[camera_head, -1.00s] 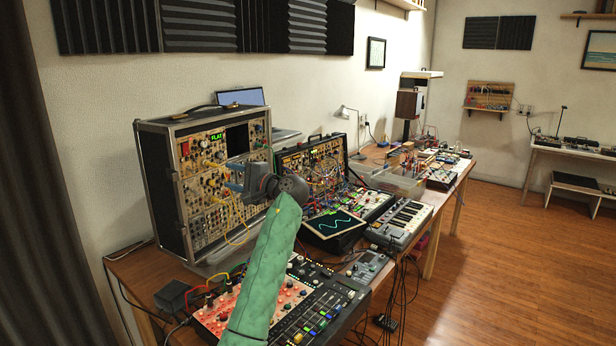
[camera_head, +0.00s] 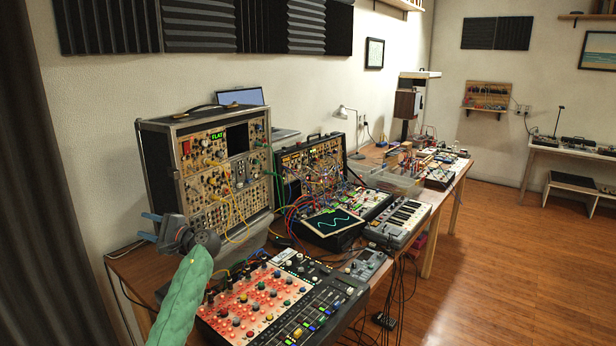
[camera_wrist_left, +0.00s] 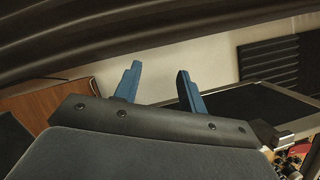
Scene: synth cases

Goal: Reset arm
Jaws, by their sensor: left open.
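My left gripper (camera_head: 148,227) is at the lower left of the head view, on my arm in a green sleeve. It is in front of the lower left side of the large modular synth case (camera_head: 155,185), over the table's left end. In the left wrist view its two blue fingers (camera_wrist_left: 157,88) stand apart with nothing between them. Beyond them are the pale wall and the dark side of a case (camera_wrist_left: 262,105). My right gripper is not in view.
A red-and-black mixer (camera_head: 290,300) lies at the table's front, right of my arm. Patch cables hang around the cases. A dark curtain (camera_head: 45,200) is at the left.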

